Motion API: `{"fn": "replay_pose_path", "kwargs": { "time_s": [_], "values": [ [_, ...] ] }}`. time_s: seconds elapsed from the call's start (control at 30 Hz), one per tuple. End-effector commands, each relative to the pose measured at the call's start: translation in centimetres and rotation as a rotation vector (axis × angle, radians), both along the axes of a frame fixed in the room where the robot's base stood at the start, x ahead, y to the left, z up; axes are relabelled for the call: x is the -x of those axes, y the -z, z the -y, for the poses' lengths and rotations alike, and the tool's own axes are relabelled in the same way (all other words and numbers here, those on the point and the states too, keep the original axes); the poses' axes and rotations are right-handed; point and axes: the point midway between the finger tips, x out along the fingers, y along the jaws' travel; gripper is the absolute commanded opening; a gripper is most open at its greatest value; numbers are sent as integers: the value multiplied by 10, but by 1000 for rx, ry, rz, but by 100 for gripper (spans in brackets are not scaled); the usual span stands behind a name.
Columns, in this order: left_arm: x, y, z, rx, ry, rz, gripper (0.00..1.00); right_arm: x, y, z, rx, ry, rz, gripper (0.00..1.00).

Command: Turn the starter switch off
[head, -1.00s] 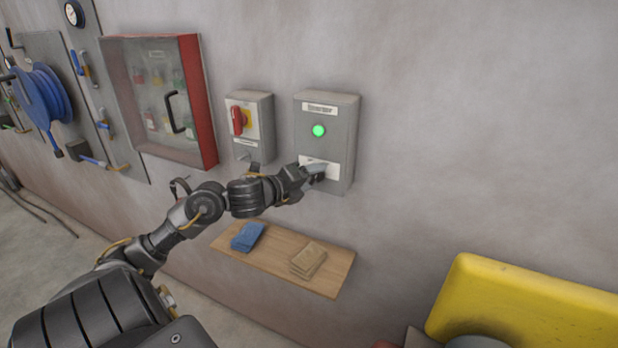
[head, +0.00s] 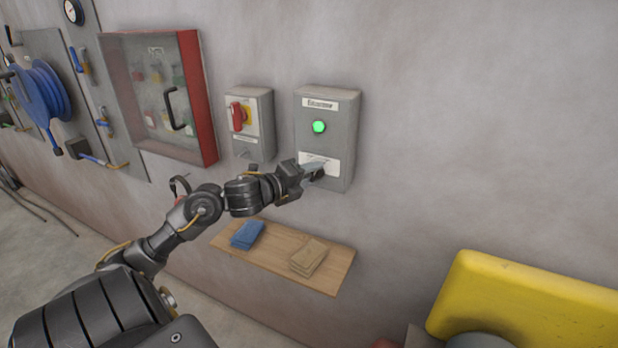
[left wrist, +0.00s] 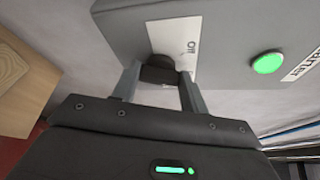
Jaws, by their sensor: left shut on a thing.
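The starter box (head: 340,110) is a grey box on the wall with a lit green lamp (head: 319,127) and a white label plate. Its switch (left wrist: 158,70) is a dark knob over the white plate marked "Off" in the left wrist view. My left gripper (head: 314,171) is at the lower part of the box. In the left wrist view my left gripper (left wrist: 158,84) has its two fingers on either side of the knob, shut on it. In the head view the gripper hides most of the knob. My right gripper is not in view.
Left of the starter box is a grey box with a red rotary handle (head: 238,116), then a red-framed cabinet (head: 207,100). A wooden shelf (head: 275,250) with blue and tan cloths is below. A yellow object (head: 530,300) stands at lower right.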

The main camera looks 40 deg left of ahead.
Motion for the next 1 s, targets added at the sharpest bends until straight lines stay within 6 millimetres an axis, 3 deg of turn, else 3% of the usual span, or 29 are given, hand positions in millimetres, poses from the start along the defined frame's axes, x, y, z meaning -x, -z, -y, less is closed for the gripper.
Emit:
{"fn": "replay_pose_path", "kwargs": {
  "time_s": [0.4,1.0],
  "values": [
    [0,8,-1,365,-2,114,21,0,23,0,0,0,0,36],
    [0,10,1,791,-1,249,21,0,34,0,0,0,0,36]
  ]
}}
